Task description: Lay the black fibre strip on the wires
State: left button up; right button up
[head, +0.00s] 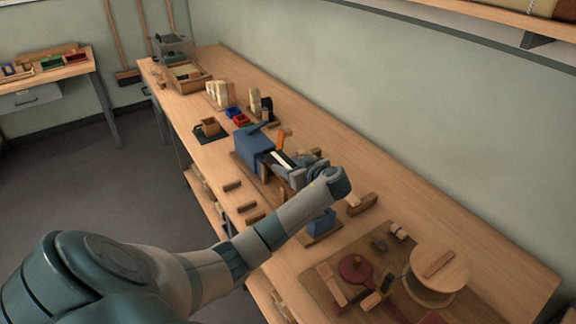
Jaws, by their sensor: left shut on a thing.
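My left arm reaches in from the lower left. Its gripper (298,175) is over the blue machine (254,143) on the long bench, at that machine's right end. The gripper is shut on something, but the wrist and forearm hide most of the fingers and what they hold. A pale strip with a dark edge (283,160) lies beside the gripper, on the machine's front part. I cannot tell whether the dark edge is the black fibre strip. The wires are too small or hidden to make out. My right gripper is out of view.
An orange piece (281,141) stands by the machine. Small wooden blocks (232,186) lie along the bench's front edge. A blue box (321,222) stands to the right. A round wooden disc (439,268) is on the brown board at near right.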

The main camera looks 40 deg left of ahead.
pick_arm(q)
jog(key=shift+f+b, duration=0.75)
jog(key=shift+f, duration=0.3)
dwell(0.4)
